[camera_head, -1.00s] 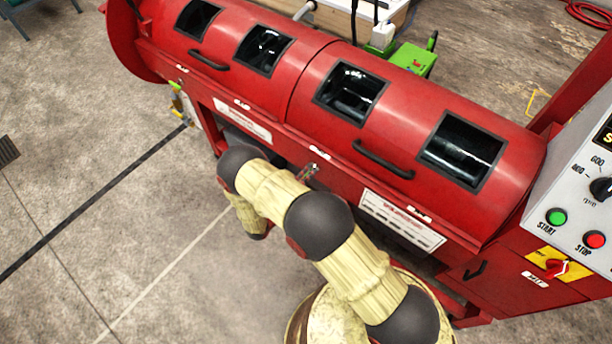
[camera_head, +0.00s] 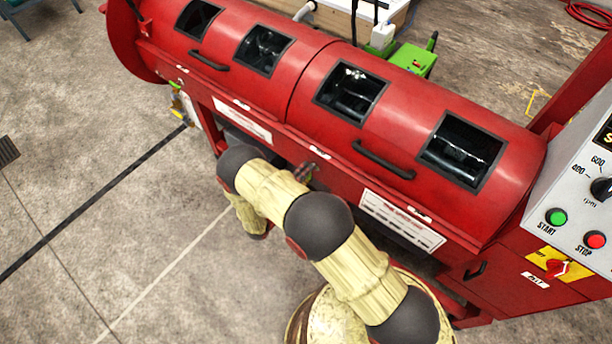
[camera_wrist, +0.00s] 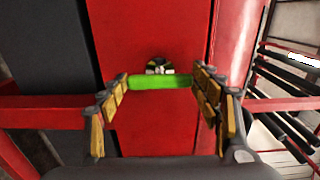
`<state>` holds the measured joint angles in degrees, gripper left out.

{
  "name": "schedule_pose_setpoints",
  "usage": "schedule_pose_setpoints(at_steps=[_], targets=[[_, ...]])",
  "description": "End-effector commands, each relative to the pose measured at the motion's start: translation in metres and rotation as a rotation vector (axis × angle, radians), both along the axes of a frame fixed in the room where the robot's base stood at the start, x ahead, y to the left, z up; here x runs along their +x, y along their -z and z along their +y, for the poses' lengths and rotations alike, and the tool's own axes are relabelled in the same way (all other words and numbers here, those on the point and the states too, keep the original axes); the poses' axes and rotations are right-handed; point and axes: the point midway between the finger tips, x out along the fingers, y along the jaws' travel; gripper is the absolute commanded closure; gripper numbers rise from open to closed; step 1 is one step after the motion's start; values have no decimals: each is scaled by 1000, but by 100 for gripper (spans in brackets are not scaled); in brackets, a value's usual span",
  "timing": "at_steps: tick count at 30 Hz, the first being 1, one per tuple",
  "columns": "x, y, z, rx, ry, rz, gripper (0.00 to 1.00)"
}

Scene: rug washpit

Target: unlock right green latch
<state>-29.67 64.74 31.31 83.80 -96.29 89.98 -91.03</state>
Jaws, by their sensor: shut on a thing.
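The green latch (camera_wrist: 160,82) shows as a bright green bar lying level across the middle of the wrist view. It is in front of a red panel, with a round dark and pale fitting (camera_wrist: 159,66) just behind it. My gripper (camera_wrist: 164,84) has one yellow-padded finger at each end of the bar and is shut on it. In the head view my arm reaches to the red machine's front side, and the gripper and this latch cannot be made out clearly there.
The red machine (camera_head: 300,112) with dark windows and black handles fills the upper middle of the head view. A control panel (camera_head: 585,205) with start and stop buttons stands at the right. A green box (camera_head: 412,58) is behind the machine. Floor at the left is open.

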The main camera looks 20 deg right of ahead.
Motion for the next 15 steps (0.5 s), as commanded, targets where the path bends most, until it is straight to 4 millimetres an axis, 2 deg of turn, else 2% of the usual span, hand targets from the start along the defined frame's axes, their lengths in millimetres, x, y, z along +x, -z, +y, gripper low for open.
schedule_pose_setpoints(at_steps=[4, 5, 15], targets=[[1, 0, 1, 1, -3, 1, 61], [1, 0, 1, 1, -4, 1, 34], [0, 0, 0, 0, -1, 0, 17]])
